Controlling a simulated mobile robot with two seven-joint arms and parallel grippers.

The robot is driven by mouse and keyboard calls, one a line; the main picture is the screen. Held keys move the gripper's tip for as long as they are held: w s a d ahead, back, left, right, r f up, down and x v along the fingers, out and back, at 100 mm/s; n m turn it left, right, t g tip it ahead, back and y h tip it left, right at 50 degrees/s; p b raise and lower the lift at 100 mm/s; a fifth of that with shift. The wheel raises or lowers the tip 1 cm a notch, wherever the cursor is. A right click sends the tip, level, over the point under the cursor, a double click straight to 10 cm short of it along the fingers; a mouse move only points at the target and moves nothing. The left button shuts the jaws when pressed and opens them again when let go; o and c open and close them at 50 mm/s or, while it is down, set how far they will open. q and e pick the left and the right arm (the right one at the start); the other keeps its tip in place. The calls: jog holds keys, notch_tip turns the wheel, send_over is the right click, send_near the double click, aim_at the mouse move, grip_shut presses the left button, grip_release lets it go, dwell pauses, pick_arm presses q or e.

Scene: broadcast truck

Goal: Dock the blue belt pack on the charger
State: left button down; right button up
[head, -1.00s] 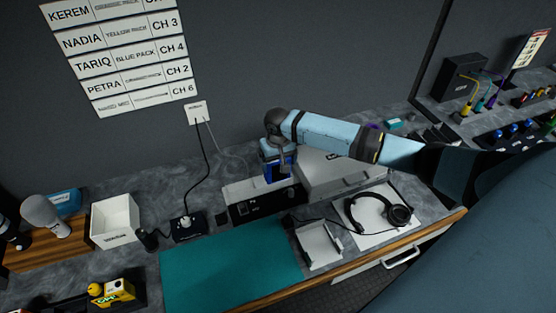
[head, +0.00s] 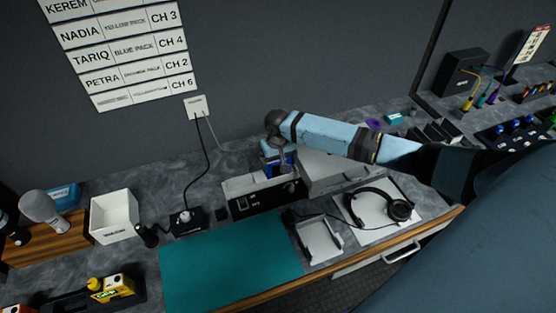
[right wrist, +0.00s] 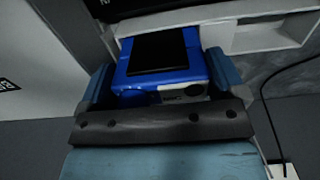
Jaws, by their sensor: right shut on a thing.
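The blue belt pack (right wrist: 160,62) is between the two fingers of my right gripper (right wrist: 160,82), which is shut on it in the right wrist view. A dark panel shows on the pack's face. In the head view my right gripper (head: 276,163) holds the pack upright, just behind and over the white-topped unit with a black front (head: 250,204), which looks like the charger. The pack's lower end is hidden, so I cannot tell whether it touches or is seated. In the right wrist view a white frame with openings (right wrist: 255,40) is close beyond the pack. My left gripper is out of view.
A white box (head: 325,170) is right of the charger. In front are a teal mat (head: 230,260), a grey holder (head: 320,240) and a headset (head: 398,210). A black power block (head: 187,222) with a cable and a white bin (head: 104,234) are left.

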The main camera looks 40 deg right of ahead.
jog(key=o, duration=0.7)
jog(key=shift+o, duration=0.3)
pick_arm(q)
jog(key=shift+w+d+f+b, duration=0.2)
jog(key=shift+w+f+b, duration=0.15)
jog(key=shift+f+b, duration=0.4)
pick_arm(e)
notch_tip(320, 180, up, 14)
jog(key=shift+f, duration=0.15)
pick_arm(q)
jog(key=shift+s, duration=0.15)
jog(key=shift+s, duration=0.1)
